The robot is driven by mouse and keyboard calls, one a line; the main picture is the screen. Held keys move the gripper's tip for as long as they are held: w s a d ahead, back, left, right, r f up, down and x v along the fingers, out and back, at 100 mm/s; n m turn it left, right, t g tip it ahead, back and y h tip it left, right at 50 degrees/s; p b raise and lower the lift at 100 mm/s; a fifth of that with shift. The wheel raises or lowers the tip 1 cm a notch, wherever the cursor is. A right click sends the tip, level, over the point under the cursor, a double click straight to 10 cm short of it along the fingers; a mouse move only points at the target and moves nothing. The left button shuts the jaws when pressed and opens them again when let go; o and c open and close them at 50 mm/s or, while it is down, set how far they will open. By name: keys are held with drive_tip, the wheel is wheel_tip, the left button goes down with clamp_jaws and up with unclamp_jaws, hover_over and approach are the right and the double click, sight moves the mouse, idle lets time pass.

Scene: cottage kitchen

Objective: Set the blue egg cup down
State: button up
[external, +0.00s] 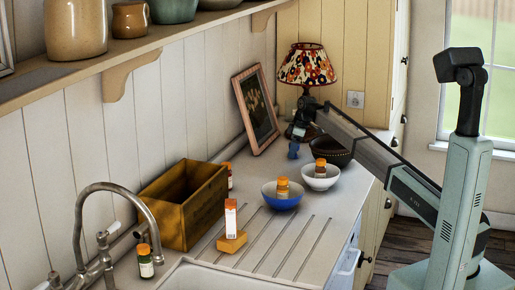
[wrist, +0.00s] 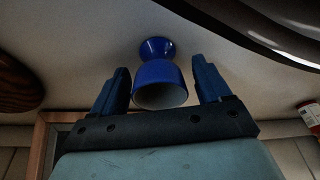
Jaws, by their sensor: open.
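The blue egg cup (external: 293,151) is at the back of the counter, between the framed picture and the dark bowl. In the wrist view the egg cup (wrist: 158,80) has its rim toward me and its foot against the pale counter; it looks upright. My gripper (external: 296,132) is just above it in the external view. In the wrist view my gripper (wrist: 160,88) is open, one finger on each side of the cup, with a visible gap on both sides. Whether the foot rests fully on the counter is hard to tell.
A dark bowl (external: 334,148), a white bowl (external: 320,182) and a blue bowl (external: 283,200) stand nearby, the last two with orange-lidded jars. The framed picture (external: 256,112) leans on the wall beside a lamp (external: 305,68). A wooden crate (external: 181,207) stands further left.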

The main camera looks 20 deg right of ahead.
drive_tip(key=v, duration=1.2)
drive_tip(key=shift+r, duration=0.2)
